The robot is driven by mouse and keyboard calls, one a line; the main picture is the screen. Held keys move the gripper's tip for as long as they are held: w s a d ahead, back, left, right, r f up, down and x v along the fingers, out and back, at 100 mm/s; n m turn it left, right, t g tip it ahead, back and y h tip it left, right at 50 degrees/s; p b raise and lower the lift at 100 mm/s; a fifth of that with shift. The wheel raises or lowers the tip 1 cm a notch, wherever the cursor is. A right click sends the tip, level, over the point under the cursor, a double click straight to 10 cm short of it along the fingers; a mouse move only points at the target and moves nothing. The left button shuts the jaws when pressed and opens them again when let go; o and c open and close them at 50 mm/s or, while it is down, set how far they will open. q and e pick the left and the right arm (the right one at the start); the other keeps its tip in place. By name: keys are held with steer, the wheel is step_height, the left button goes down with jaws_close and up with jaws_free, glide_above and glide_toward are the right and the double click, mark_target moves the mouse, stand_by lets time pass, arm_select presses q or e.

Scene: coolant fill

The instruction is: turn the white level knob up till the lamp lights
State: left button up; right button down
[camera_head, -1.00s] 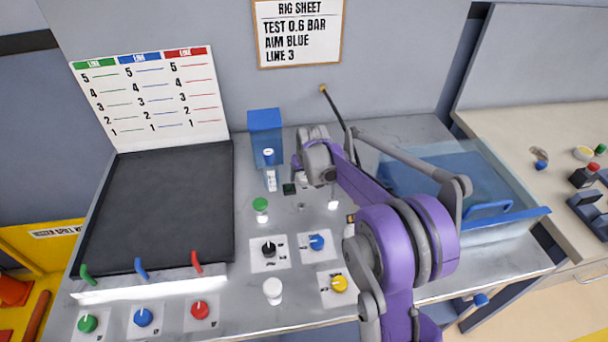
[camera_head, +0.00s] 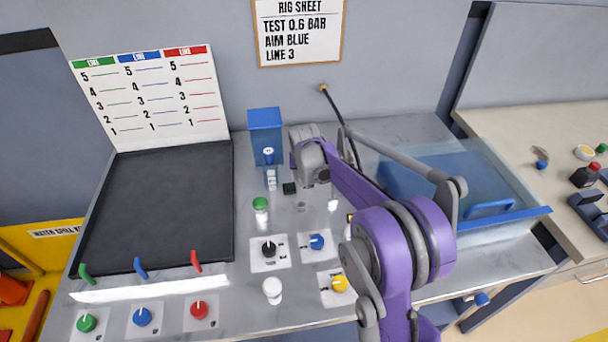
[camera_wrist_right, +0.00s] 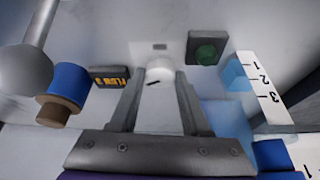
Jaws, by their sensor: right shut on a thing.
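The white level knob (camera_wrist_right: 159,71) shows in the right wrist view between the fingertips of my right gripper (camera_wrist_right: 160,80), which is shut on it. A dark pointer mark crosses its face. In the head view my right gripper (camera_head: 309,180) is low over the panel and hides the knob. The square lamp (camera_wrist_right: 207,50) beside the knob is dark green and looks unlit; it also shows in the head view (camera_head: 289,188). My left gripper is not in view.
A white numbered scale (camera_wrist_right: 262,85) and a blue tank (camera_head: 265,130) stand close by. Several coloured knobs sit nearer the front, and a clear blue bin (camera_head: 440,180) stands right.

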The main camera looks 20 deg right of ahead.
steer(key=shift+m+g+h, duration=0.3)
steer(key=shift+m+h, duration=0.3)
steer(key=shift+m, duration=0.9)
steer(key=shift+c, duration=1.9)
jaws_free()
steer(key=v, duration=1)
steer(key=shift+a+r, duration=0.2)
steer(key=shift+r, duration=0.2)
